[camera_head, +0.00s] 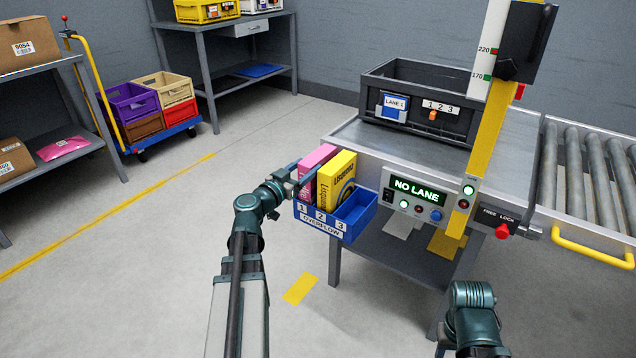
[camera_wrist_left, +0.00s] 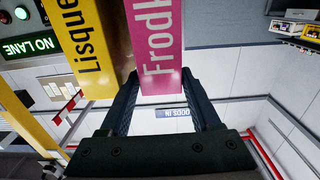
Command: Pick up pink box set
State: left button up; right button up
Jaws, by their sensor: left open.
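The pink box (camera_head: 314,160) stands upright in the blue overflow bin (camera_head: 361,218), at its left end. A yellow box (camera_head: 342,168) stands close beside it on the right. My left gripper (camera_head: 292,181) is open at the pink box's left side. In the left wrist view the pink box (camera_wrist_left: 157,45) lies across the gap between the open fingertips (camera_wrist_left: 159,78). One fingertip is near the seam with the yellow box (camera_wrist_left: 84,50), the other near the pink box's far edge. I cannot tell whether the fingers touch it. My right gripper is not in view.
The bin hangs on the front of a metal table (camera_head: 357,131), left of the NO LANE panel (camera_head: 418,191). A dark crate (camera_head: 413,100) stands on the table. Rollers (camera_head: 597,165) are at right. The floor at left is clear up to the shelf and cart.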

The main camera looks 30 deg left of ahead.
aim_at(318, 155)
pick_arm(q)
jog(key=shift+w+d+r, duration=0.1)
jog(key=shift+w+r, duration=0.05)
jog(key=shift+w, duration=1.5)
jog(key=shift+w+d+r, duration=0.1)
jog(key=shift+w, duration=1.5)
grip_shut()
